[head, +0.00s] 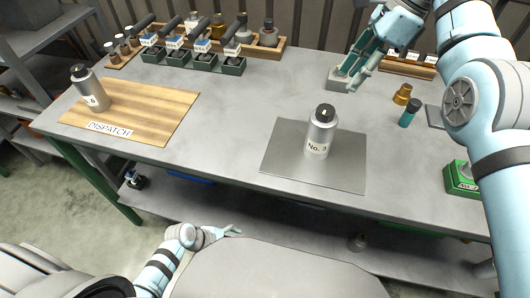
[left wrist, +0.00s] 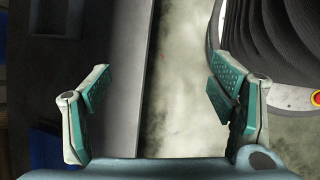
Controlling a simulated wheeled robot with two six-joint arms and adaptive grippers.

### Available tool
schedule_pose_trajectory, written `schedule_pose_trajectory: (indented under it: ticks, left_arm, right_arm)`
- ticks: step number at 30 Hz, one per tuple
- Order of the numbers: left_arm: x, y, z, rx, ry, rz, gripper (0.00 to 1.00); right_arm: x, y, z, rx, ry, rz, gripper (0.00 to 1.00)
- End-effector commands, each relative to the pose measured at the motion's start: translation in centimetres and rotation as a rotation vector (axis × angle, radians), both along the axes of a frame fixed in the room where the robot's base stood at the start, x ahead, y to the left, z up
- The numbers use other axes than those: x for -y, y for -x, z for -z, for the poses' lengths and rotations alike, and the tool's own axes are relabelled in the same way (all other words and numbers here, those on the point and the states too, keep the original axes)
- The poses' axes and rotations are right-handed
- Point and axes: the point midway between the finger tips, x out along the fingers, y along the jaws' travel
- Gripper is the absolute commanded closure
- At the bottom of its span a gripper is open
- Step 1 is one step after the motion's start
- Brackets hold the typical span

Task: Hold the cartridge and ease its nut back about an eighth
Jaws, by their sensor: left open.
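A silver cylinder labelled No. 3 (head: 319,142) with a black top stands upright on a grey mat (head: 280,160) near the middle of the table. A small teal cylinder (head: 408,118) with a dark top and a brass-coloured piece (head: 402,93) stand to its right; I cannot tell which is the cartridge or its nut. My right gripper (head: 346,77) is at the back of the table, by a small grey block (head: 337,84); whether its fingers hold anything is unclear. My left gripper (head: 234,231) is low in front of the table, open and empty in the left wrist view (left wrist: 158,88).
A silver cylinder marked 6 (head: 90,92) stands on the wooden DISPATCH board (head: 160,108) at left. Dark green holders (head: 190,62) with black-handled tools and a wooden rack (head: 265,50) are at the back. A green box (head: 460,180) sits at right. The table's front middle is clear.

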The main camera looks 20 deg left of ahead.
Motion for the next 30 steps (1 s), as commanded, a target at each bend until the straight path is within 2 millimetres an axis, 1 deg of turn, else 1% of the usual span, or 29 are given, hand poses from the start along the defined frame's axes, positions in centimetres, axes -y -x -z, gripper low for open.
schedule_pose_trajectory:
  ticks: [1, 2, 3, 5, 6, 8, 9, 11, 12, 13, 14, 15, 16, 18, 19, 21, 24, 26, 29, 30]
  left_arm:
    - [1.9, -1.7, -3.3, -0.021, 0.128, -0.087, 0.22]
    - [3.2, -2.5, -5.4, -0.048, 0.213, -0.137, 0.22]
    - [4.7, -3.2, -8.2, -0.088, 0.321, -0.186, 0.22]
    - [6.9, -3.7, -12.4, -0.159, 0.468, -0.235, 0.22]
    - [8.2, -3.6, -15.2, -0.214, 0.556, -0.251, 0.22]
    - [9.9, -3.1, -19.2, -0.301, 0.669, -0.256, 0.22]
    - [10.8, -2.4, -21.8, -0.364, 0.732, -0.248, 0.22]
    - [12.0, -1.0, -25.5, -0.461, 0.808, -0.222, 0.22]
    - [12.7, -1.9, -27.9, -0.339, 0.87, -0.158, 0.22]
    - [13.1, -2.4, -29.7, -0.249, 0.913, -0.113, 0.22]
    - [13.1, -3.5, -30.7, -0.17, 0.946, -0.121, 0.22]
    - [12.5, -5.8, -31.2, -0.079, 0.982, -0.195, 0.22]
    - [11.9, -7.3, -31.6, -0.013, 1.004, -0.242, 0.22]
    - [10.5, -10.0, -32.6, 0.117, 1.04, -0.334, 0.22]
    - [9.9, -10.8, -32.9, 0.163, 1.048, -0.367, 0.22]
    - [8.8, -12.2, -33.5, 0.242, 1.06, -0.424, 0.22]
    - [8.3, -13.4, -33.8, 0.292, 1.067, -0.462, 0.22]
    - [8.6, -14.0, -33.9, 0.299, 1.069, -0.467, 0.22]
    - [10.1, -15.4, -34.0, 0.296, 1.072, -0.466, 0.22]
    - [10.8, -16.2, -33.9, 0.296, 1.072, -0.467, 0.22]
  right_arm:
    - [0.0, 0.0, 0.0, 0.001, 0.0, 0.0, 0.67]
    - [0.0, 0.0, 0.0, 0.001, 0.0, 0.0, 0.67]
    - [0.0, 0.0, 0.0, 0.001, 0.0, 0.0, 0.67]
    - [0.0, 0.0, 0.0, 0.001, 0.0, 0.0, 0.67]
    - [0.0, 0.0, 0.0, 0.001, -0.001, 0.0, 0.67]
    - [0.0, 0.0, 0.0, 0.001, -0.001, 0.0, 0.67]
    - [0.0, 0.0, 0.0, 0.001, -0.001, 0.0, 0.67]
    - [0.0, 0.0, 0.0, 0.001, -0.001, 0.0, 0.67]
    - [0.0, 0.0, 0.0, 0.001, -0.001, 0.0, 0.67]
    - [0.0, 0.0, 0.0, 0.001, -0.001, 0.0, 0.67]
    - [0.0, 0.0, 0.0, 0.001, -0.001, 0.0, 0.67]
    - [0.0, 0.0, 0.0, 0.001, -0.001, 0.0, 0.67]
    - [0.0, 0.0, 0.0, 0.001, -0.001, 0.0, 0.67]
    - [0.0, 0.0, 0.0, 0.001, -0.001, 0.0, 0.67]
    - [0.0, 0.0, 0.0, 0.001, -0.001, 0.0, 0.67]
    - [0.0, 0.0, 0.0, 0.001, -0.001, 0.0, 0.67]
    - [0.0, 0.0, 0.0, 0.001, -0.001, 0.0, 0.67]
    - [0.0, 0.0, 0.0, 0.001, -0.001, 0.0, 0.67]
    - [0.0, 0.0, 0.0, 0.001, -0.001, 0.0, 0.67]
    - [0.0, 0.0, 0.0, 0.001, -0.001, 0.0, 0.67]
